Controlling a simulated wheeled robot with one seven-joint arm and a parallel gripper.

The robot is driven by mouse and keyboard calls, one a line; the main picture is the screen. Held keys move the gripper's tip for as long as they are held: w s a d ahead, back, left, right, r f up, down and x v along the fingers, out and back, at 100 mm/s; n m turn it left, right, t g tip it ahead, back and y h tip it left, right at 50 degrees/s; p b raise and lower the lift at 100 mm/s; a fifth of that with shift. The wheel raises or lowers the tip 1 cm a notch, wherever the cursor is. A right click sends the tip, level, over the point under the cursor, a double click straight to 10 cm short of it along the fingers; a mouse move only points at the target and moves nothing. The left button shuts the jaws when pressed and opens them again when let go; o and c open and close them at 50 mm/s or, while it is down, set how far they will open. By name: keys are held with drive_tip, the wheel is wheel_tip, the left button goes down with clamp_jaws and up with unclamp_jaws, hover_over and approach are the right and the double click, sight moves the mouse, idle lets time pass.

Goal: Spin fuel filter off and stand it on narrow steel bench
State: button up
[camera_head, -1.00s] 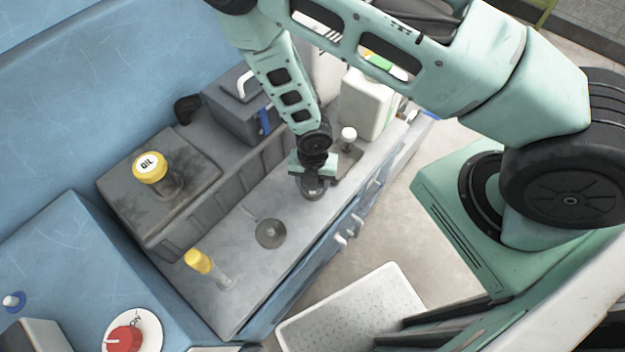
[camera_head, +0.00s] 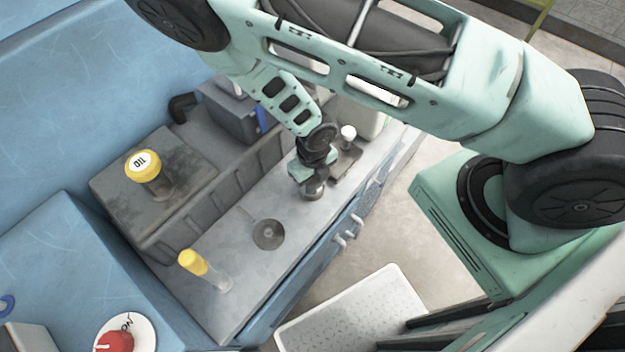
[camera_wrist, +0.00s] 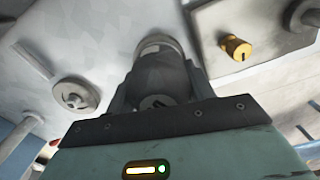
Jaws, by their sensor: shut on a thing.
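My gripper (camera_head: 312,182) points down over the narrow grey steel bench (camera_head: 240,295), on its right half. It is shut on a dark, short cylinder, which I take to be the fuel filter (camera_head: 312,190). In the wrist view the filter (camera_wrist: 160,75) sits between the fingers, with a paler ring at its far end. Its lower end is at or just above the bench top; I cannot tell whether it touches. My gripper hides much of it.
A grey round disc (camera_head: 268,235) lies left of my gripper. Farther left is a clear tube with a yellow cap (camera_head: 193,262). A plate with a white-topped post (camera_head: 348,133) is close on the right. A yellow-capped oil filler (camera_head: 143,165) stands on the grey block behind.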

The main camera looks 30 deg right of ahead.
drive_tip(key=shift+f, duration=0.15)
drive_tip(key=shift+f+n+b, duration=0.2)
drive_tip(key=shift+n+b, duration=0.35)
drive_tip(key=shift+n, duration=0.65)
drive_tip(key=n, duration=0.2)
drive_tip(key=shift+r+n+b, duration=0.15)
drive_tip(key=shift+n+b, duration=0.25)
drive_tip(key=shift+f+n+b, duration=0.2)
drive_tip(key=shift+n+b, duration=0.35)
drive_tip(key=shift+n, duration=0.45)
drive_tip(key=n+b, duration=0.1)
drive_tip(key=n, duration=0.2)
drive_tip(key=shift+d+r, duration=0.15)
drive_tip(key=o, duration=1.2)
drive_tip(key=shift+w, duration=0.1)
